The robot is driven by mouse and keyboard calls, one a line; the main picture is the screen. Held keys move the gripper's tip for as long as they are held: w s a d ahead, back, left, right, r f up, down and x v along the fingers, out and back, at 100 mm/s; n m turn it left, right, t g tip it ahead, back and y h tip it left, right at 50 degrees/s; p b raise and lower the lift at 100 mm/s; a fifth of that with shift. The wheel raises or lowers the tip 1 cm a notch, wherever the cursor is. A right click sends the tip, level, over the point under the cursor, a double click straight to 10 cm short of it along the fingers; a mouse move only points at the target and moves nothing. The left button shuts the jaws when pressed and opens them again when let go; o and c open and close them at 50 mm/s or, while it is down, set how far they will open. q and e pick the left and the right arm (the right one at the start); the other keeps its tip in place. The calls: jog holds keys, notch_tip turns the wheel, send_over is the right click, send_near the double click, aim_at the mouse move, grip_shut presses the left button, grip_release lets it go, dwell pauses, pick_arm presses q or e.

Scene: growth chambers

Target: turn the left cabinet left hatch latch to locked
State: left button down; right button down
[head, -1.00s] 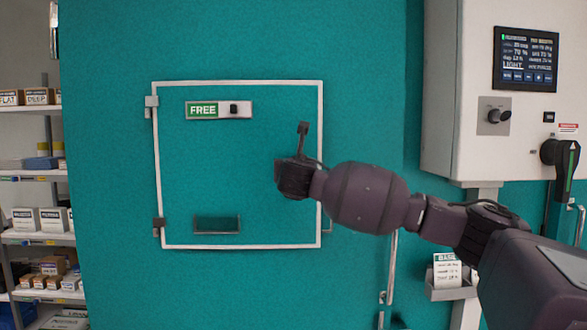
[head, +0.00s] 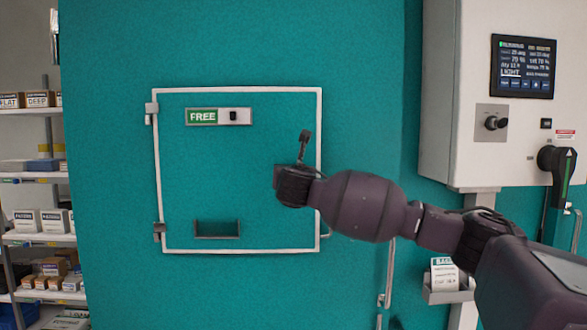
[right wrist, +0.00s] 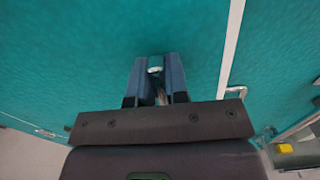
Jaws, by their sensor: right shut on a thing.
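The hatch (head: 265,225) is a teal door with a white frame, closed in the teal cabinet front. A green FREE sign (head: 202,117) sits near its top, with a small dark knob (head: 233,116) beside it. My right gripper (head: 280,178) is at the right part of the hatch, inside the frame. In the right wrist view, its two fingers (right wrist: 156,75) are shut on a small pale metal piece, which looks like the latch (right wrist: 155,69). Most of the latch is hidden by the gripper, so its angle cannot be told. My left gripper is not in view.
A white control box (head: 470,130) with a screen (head: 523,67) and a black-and-green handle (head: 560,175) stands at right. A card holder (head: 447,290) hangs below it. Shelves with boxes (head: 40,220) are at left.

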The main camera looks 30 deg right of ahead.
jog(key=m+p, duration=0.1)
jog(key=p, duration=0.1)
jog(key=shift+r+p, duration=0.1)
jog(key=shift+p, duration=0.3)
jog(key=shift+m+p, duration=0.6)
jog(key=shift+m, duration=0.2)
jog(key=m, duration=0.3)
jog(key=shift+s+d+f, duration=0.1)
jog(key=shift+f, duration=0.2)
jog(key=m, duration=0.7)
jog(key=shift+d+f, duration=0.1)
jog(key=shift+f, duration=0.05)
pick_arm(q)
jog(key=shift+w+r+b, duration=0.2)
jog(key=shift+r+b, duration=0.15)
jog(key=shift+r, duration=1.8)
pick_arm(e)
jog(key=shift+m, duration=2.2)
